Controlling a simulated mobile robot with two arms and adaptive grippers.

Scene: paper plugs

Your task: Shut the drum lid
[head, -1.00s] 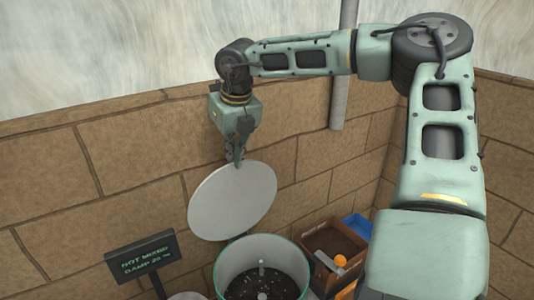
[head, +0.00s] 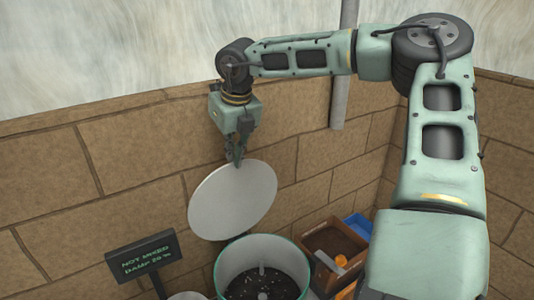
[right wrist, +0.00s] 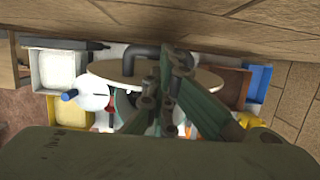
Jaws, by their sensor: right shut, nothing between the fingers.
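The drum (head: 264,255) stands open at the bottom middle of the head view, with dark speckled material and a small post inside. Its round pale lid (head: 232,202) is raised, tilted up behind the drum. My right gripper (head: 238,163) is shut and empty, pointing down at the lid's upper edge. I cannot tell whether it touches the lid. In the right wrist view the lid (right wrist: 205,78) shows as a thin pale disc beyond the shut fingers (right wrist: 172,62), with a dark bent handle (right wrist: 135,55). My left gripper is out of view.
A dark sign (head: 142,256) reading "NOT MIXED" stands left of the drum. A brown box (head: 334,242) with an orange item and a blue bin (head: 359,226) stand to the right. A brick wall (head: 130,165) runs close behind the lid.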

